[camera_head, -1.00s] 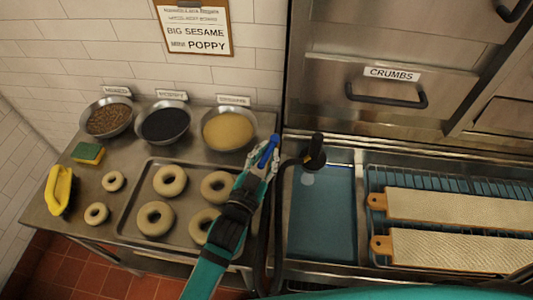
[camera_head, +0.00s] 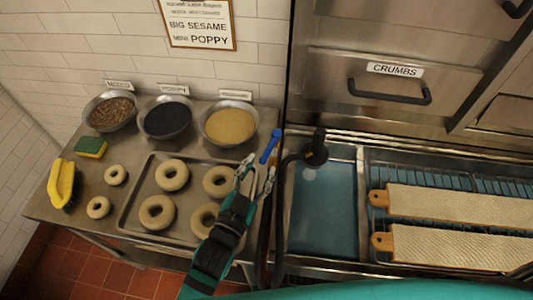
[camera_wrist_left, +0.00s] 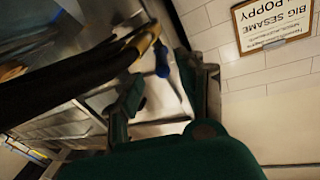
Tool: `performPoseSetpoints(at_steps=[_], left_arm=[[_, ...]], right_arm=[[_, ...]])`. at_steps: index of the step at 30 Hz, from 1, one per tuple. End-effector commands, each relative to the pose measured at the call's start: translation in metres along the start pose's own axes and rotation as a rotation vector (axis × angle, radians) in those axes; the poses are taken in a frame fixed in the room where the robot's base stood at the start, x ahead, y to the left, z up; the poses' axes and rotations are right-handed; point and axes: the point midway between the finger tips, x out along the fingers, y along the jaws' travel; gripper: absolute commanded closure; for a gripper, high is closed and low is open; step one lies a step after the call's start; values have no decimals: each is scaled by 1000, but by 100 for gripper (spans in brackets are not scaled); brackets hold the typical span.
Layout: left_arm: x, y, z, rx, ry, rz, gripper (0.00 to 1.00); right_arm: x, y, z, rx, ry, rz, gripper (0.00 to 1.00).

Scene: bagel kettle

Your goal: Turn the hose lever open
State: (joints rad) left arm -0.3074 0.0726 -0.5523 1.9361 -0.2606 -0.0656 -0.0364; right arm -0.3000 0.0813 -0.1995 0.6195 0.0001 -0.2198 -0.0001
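The blue hose lever (camera_head: 270,146) stands tilted beside the dark hose, right of the bowls, its top leaning right. It also shows in the left wrist view (camera_wrist_left: 161,60), beyond the fingers. My left gripper (camera_head: 257,173) is just below and in front of the lever in the head view. Its fingers are spread and nothing is between them; it seems apart from the lever. The left wrist view also shows the open fingers (camera_wrist_left: 168,95). The dark hose (camera_head: 282,195) runs down beside the sink. My right gripper is not in view.
A tray of bagels (camera_head: 128,215) lies left of my left gripper, with a sesame bowl (camera_head: 229,125) behind it. A black spray head (camera_head: 315,150) stands over the water-filled sink (camera_head: 325,215). Bagel boards (camera_head: 460,207) lie on a rack at the right.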

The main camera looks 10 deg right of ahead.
Motion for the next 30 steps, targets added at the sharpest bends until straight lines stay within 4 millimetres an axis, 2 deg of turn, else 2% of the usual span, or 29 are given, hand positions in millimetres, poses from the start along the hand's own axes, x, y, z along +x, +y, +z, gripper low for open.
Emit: performPoseSetpoints(at_steps=[3, 9, 20, 26, 30], left_arm=[[-25, 0, 1, 0, -2, 1, 61], [-48, 0, 0, -1, 0, 0, 61], [-53, 0, 0, -1, 1, 0, 61], [-55, -11, 10, -10, -67, -21, 61], [-65, -37, 39, -45, -248, -68, 61]], right_arm=[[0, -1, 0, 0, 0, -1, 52], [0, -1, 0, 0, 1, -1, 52], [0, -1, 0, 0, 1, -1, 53], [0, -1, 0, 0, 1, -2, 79], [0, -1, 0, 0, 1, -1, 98]])
